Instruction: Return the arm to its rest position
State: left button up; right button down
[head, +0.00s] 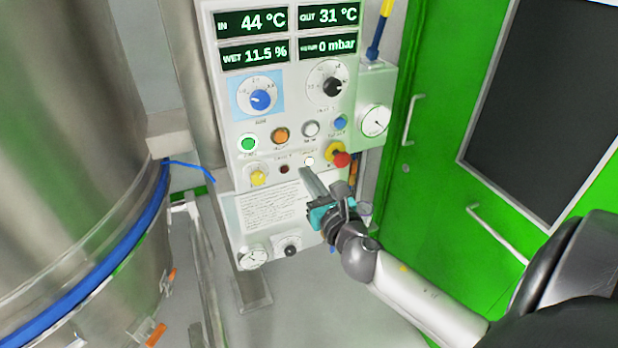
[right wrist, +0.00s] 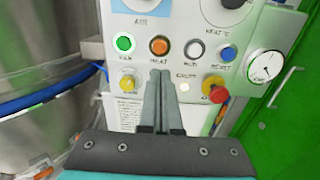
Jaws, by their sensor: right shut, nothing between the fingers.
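My right gripper (head: 306,174) reaches in from the lower right in the head view, in front of the lower part of the control panel (head: 225,110). Its fingers are together and hold nothing. In the right wrist view the shut fingers (right wrist: 160,78) point up at the panel, below the orange button (right wrist: 159,45) and between the yellow knob (right wrist: 128,85) and the red emergency stop (right wrist: 214,88). I cannot tell whether the fingertips touch the panel. My left gripper is not in view.
A large steel vessel (head: 70,130) with a blue band fills the left side. A green door (head: 440,130) with a handle stands to the right. A pressure gauge (head: 374,120) sticks out at the panel's right. Grey floor (head: 330,310) shows below.

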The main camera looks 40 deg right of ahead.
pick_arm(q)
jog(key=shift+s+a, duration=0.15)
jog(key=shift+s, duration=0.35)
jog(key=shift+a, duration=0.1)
